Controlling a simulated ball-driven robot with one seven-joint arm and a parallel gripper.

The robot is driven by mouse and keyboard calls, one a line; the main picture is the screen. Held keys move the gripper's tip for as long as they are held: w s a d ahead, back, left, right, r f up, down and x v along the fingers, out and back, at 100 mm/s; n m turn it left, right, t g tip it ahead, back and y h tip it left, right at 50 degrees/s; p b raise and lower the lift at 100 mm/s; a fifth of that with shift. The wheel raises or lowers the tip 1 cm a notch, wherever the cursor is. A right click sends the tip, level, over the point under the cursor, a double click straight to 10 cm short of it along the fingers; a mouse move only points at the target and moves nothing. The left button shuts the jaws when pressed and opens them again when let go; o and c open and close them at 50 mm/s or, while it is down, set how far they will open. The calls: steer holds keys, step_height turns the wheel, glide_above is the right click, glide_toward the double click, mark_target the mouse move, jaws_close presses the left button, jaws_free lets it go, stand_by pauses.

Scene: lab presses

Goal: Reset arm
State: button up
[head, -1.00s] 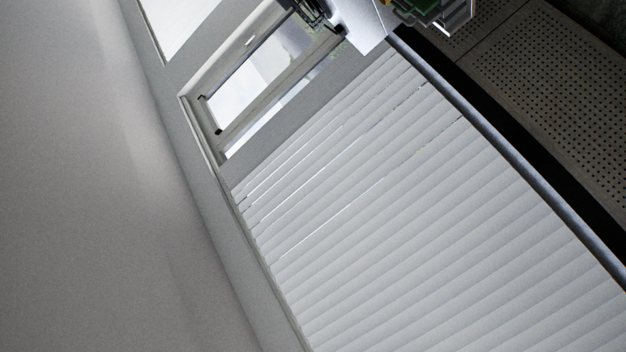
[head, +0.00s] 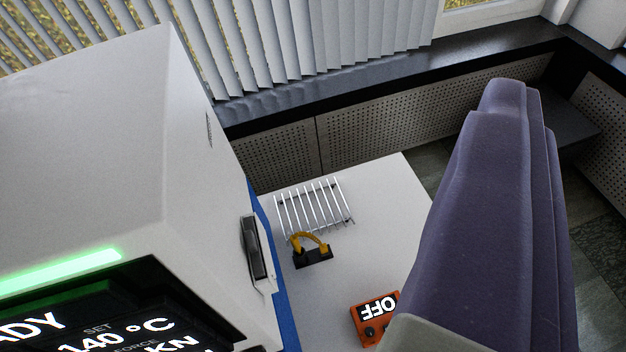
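A white press-like machine (head: 85,150) fills the left side close to the camera. It has a green light bar (head: 62,274) and a dark display (head: 110,325) reading "140 °C", cut off by the lower edge. A dark handle or latch (head: 256,247) sits on its right side.
A white bench top (head: 385,215) carries a wire rack (head: 314,206), a black block with a yellow cable or handle (head: 312,248) and an orange box marked OFF (head: 375,318). A large purple-grey rounded shape (head: 490,220) stands at right. Blinds (head: 300,40) and a dark sill (head: 350,92) lie behind.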

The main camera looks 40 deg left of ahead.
step_height(320, 180, down, 14)
steer(key=b, duration=1.4)
steer(key=shift+f, duration=0.1)
steer(key=shift+c, duration=0.5)
